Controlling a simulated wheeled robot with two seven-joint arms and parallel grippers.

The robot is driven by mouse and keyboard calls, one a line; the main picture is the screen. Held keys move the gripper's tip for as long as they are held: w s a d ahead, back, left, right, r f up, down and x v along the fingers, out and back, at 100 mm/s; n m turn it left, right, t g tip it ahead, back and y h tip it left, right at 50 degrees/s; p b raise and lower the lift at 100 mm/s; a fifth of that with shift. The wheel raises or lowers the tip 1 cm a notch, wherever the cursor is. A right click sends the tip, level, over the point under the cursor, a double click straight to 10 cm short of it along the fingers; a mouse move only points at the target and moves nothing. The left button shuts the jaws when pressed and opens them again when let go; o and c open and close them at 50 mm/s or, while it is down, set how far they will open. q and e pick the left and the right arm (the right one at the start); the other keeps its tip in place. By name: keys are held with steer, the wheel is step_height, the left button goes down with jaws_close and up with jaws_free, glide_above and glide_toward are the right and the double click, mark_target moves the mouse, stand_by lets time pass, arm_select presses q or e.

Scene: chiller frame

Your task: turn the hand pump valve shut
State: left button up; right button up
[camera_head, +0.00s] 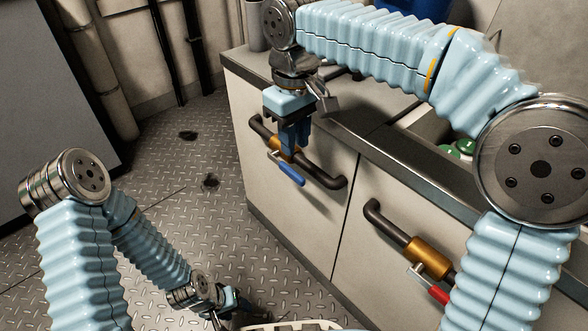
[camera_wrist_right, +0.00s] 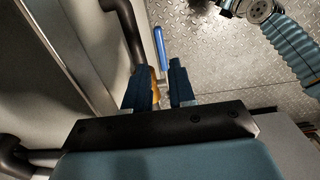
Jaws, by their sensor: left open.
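Two valves sit on dark pipes along the cabinet front; I cannot tell which one is the hand pump valve. The nearer one has a brass body (camera_head: 428,258) and a red lever (camera_head: 439,295), partly hidden by my arm. The farther one has a brass body (camera_head: 275,144) and a blue lever (camera_head: 291,175). My right gripper (camera_head: 295,148) points down at the blue-levered valve. In the right wrist view its fingers (camera_wrist_right: 160,90) stand apart, with the valve's stem between them and the blue lever (camera_wrist_right: 160,47) beyond. My left gripper (camera_head: 232,303) is low over the floor, away from both valves.
The cabinet (camera_head: 298,215) has a dark countertop edge (camera_head: 375,152) just above the valves. Green round items (camera_head: 462,147) lie in a recess on top. The metal plate floor (camera_head: 190,170) is open to the left. Wall pipes (camera_head: 100,70) stand at the back left.

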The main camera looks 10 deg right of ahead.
mark_target(294, 172)
step_height(294, 172, down, 8)
steer(key=shift+r+b, duration=0.1)
steer(key=shift+b, duration=0.95)
jaws_close()
